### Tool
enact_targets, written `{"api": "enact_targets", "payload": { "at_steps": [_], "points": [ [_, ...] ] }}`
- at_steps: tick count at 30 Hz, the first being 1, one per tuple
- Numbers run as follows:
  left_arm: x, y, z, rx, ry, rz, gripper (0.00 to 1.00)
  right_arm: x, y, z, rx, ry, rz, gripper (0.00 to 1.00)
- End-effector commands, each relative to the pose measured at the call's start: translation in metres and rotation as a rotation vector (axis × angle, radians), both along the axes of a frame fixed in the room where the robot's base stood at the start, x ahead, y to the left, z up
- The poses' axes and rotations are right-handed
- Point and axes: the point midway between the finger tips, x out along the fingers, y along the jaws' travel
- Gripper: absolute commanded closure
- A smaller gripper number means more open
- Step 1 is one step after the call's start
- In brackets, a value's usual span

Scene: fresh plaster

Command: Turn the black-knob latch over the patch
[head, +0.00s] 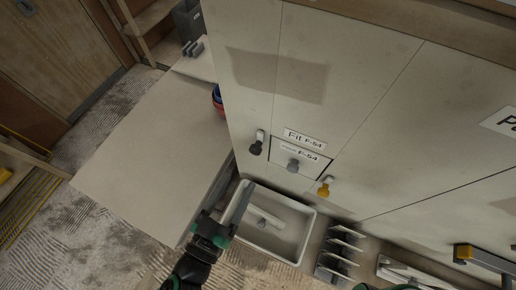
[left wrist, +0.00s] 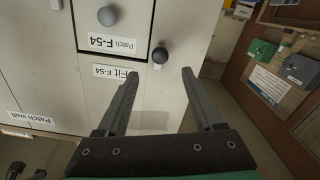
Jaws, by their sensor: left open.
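The black-knob latch (head: 256,148) is on the pale wall, just left of the patch (head: 312,168) in the head view, its knob clear of the patch's edge. The patch carries a grey knob (head: 292,165) and a "Patch F-54" label. In the left wrist view the black knob (left wrist: 160,55) appears beyond and between the fingertips; contact is not visible. The grey knob (left wrist: 107,15) is at upper left there. My left gripper (head: 242,198) is open and empty, below the latch in the head view. The right gripper's fingers are not seen.
A yellow-knob latch (head: 325,187) is at the patch's lower right. A white tray (head: 307,233) stands below the wall, with grey pieces (head: 338,250) right of it. A pale board (head: 150,150) lies at left. A yellow-ended tool (head: 478,256) is at lower right.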

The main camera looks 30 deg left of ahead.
Motion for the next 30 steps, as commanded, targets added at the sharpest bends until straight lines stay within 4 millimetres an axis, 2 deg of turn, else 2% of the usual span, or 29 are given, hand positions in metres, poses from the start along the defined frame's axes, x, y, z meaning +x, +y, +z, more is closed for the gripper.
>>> {"api": "enact_targets", "payload": {
  "at_steps": [7,12,15,19,26,30],
  "points": [
    [0.051,0.004,0.007,-0.002,-0.001,0.008,0.31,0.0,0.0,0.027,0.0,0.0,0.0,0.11],
    [0.087,0.004,0.005,-0.002,-0.002,0.005,0.31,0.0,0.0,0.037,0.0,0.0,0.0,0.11],
    [0.1,0.004,0.003,-0.002,-0.001,0.004,0.31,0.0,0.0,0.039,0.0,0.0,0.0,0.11],
    [0.107,0.004,0.002,-0.003,-0.001,0.002,0.31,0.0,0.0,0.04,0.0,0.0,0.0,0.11],
    [0.108,0.004,0.001,-0.002,0.0,0.002,0.31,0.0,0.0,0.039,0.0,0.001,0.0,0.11],
    [0.108,0.004,0.001,-0.002,-0.001,0.002,0.56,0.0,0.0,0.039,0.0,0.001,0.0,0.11]
  ]
}}
